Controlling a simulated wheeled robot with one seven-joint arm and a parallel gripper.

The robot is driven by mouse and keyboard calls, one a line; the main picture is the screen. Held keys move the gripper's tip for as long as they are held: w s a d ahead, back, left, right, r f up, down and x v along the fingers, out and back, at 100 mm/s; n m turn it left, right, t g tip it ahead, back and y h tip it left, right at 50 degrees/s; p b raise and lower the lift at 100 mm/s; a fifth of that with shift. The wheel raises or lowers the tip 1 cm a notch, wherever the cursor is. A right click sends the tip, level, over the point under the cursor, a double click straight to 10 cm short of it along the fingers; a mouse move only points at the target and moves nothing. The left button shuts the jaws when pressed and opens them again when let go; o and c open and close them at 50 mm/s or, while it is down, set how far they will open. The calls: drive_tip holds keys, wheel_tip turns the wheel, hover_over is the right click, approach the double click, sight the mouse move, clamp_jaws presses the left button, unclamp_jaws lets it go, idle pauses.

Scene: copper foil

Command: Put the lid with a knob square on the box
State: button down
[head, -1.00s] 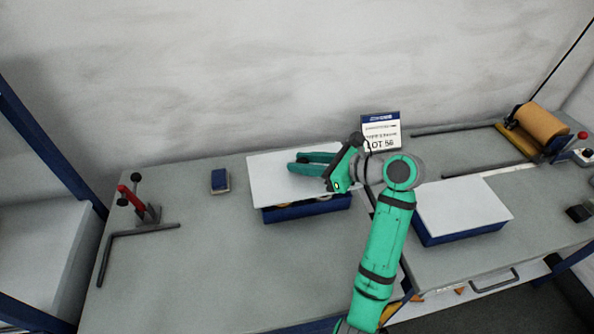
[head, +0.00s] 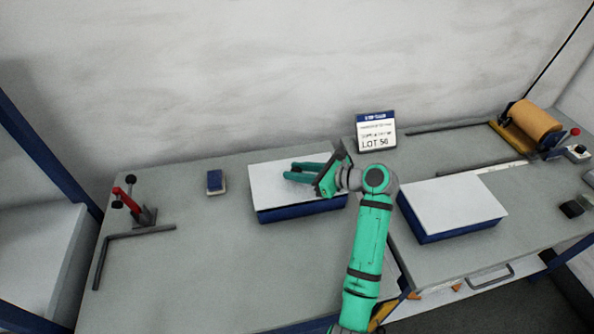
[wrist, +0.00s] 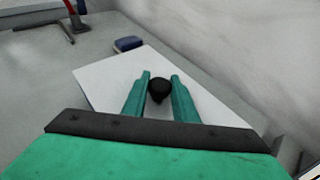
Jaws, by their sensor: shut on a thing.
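The lid (head: 268,179) is a flat white plate with a dark knob (wrist: 159,88), which shows in the wrist view between my fingers. My gripper (head: 292,172) is shut on the knob, above the middle of the lid. The lid lies over a dark blue box (head: 300,211), and its edges look roughly in line with the box walls. Only the box's front and a little of its side show; its inside is hidden. I cannot tell whether the lid is fully seated.
A second blue box with a white top (head: 452,203) stands to the right. A small blue block (head: 215,182), a red-handled clamp (head: 132,203) and an L-shaped bar (head: 130,238) are at left. A LOT 56 sign (head: 376,132) stands behind. The front left table is clear.

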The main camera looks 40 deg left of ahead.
drive_tip(key=shift+f, duration=0.5)
drive_tip(key=c, duration=1.4)
unclamp_jaws()
drive_tip(key=shift+c, duration=0.2)
drive_tip(key=shift+r, duration=0.35)
drive_tip(key=v, duration=1.2)
drive_tip(key=shift+r, duration=0.2)
